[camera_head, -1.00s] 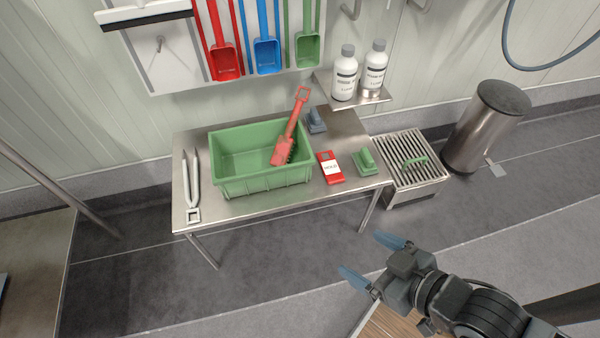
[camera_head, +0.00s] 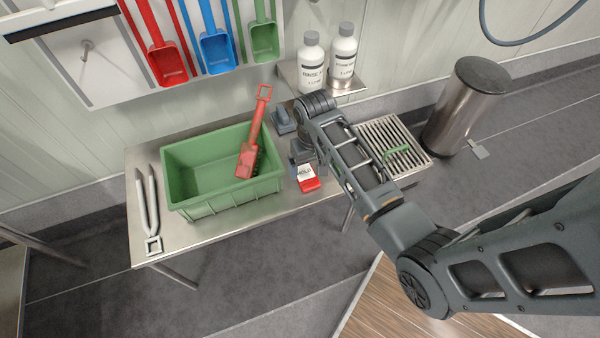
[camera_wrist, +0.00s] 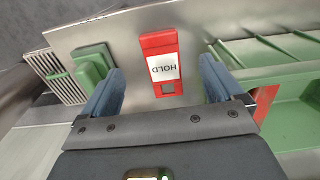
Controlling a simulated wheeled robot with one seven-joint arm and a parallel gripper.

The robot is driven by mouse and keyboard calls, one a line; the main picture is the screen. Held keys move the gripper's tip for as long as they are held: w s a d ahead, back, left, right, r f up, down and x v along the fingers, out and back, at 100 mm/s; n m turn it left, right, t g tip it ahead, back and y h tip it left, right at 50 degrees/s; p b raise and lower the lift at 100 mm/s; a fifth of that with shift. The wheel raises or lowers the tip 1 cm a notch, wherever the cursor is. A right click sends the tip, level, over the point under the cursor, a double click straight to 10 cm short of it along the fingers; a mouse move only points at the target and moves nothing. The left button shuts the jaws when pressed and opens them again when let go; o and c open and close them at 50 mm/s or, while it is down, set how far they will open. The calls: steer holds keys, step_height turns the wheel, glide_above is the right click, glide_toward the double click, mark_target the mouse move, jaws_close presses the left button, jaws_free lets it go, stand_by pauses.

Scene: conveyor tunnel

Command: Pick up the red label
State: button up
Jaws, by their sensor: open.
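The red label (camera_head: 309,183), with a white panel reading HOLD, lies flat on the steel table (camera_head: 210,229), just right of the green crate (camera_head: 222,200). My gripper (camera_head: 300,155) is over the table at the label, and my arm hides part of it in the head view. In the wrist view the label (camera_wrist: 161,62) shows between and beyond the two blue fingers of my open gripper (camera_wrist: 162,88). The fingers are apart from the label on both sides, and nothing is held.
A red brush (camera_head: 254,135) leans in the crate. Tongs (camera_head: 148,210) lie at the table's left. White bottles (camera_head: 311,65) stand on a shelf above the table.

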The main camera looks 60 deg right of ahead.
mark_target(309, 181)
steer(key=shift+w+d, duration=0.15)
steer(key=shift+w, duration=0.1)
steer(key=shift+f, duration=0.3)
step_height(309, 181, down, 7)
steer(key=shift+d+b, duration=0.1)
steer(key=shift+b, duration=0.9)
steer(key=shift+c, duration=0.4)
steer(key=c, duration=1)
steer(key=shift+c, duration=0.2)
steer(key=shift+r, duration=0.1)
